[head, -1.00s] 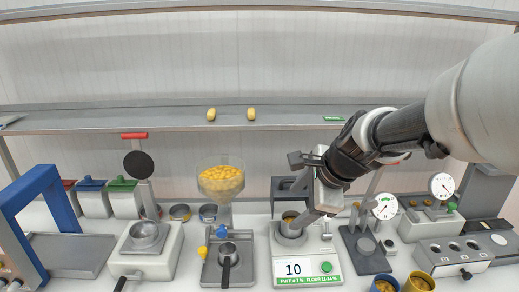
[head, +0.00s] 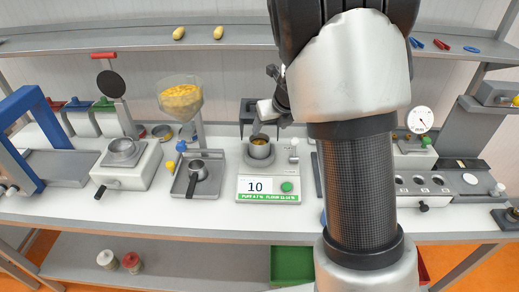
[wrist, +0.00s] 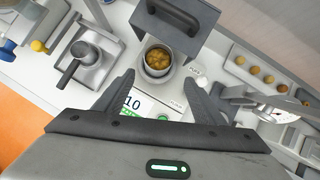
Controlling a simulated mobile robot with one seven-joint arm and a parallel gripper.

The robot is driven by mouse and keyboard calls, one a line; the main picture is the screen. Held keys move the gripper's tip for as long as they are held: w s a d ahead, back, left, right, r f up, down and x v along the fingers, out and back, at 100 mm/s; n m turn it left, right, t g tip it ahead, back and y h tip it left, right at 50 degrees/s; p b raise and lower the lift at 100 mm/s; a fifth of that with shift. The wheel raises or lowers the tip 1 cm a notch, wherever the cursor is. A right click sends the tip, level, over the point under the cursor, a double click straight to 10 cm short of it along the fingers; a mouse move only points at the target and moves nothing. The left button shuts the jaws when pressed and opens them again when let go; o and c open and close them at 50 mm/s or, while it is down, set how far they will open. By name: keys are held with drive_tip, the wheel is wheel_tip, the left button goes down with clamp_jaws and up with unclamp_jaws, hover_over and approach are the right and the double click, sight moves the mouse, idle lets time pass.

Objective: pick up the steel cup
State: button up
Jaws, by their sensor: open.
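The steel cup (head: 259,149) stands upright on the grey and white machine with the "10" display, with yellow-brown pieces inside. It also shows in the wrist view (wrist: 158,60), just beyond the fingertips and roughly centred between them. My gripper (wrist: 160,85) is open and empty, its two dark fingers spread wider than the cup. In the head view my gripper (head: 268,106) is above the cup, partly hidden by my arm. The fingers do not appear to touch the cup; the exact height gap cannot be told.
A dark-handled pan (head: 197,171) on a grey stand is left of the machine, under a funnel (head: 181,98) of yellow pieces. A grey bracket (wrist: 172,18) rises right behind the cup. A gauge press (head: 420,122) stands right. My arm hides part of the bench.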

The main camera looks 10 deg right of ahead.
approach(259, 143)
drive_tip(key=f, duration=0.2)
drive_tip(key=f+b, duration=0.1)
drive_tip(key=w+a+f+b, duration=0.1)
drive_tip(key=f, duration=0.1)
drive_tip(key=shift+w+a+f, duration=0.15)
drive_tip(key=shift+w+f, duration=0.05)
drive_tip(key=shift+w, duration=0.05)
drive_tip(key=shift+w+f, duration=0.25)
drive_tip(key=c, duration=1)
drive_tip(key=shift+r, duration=0.15)
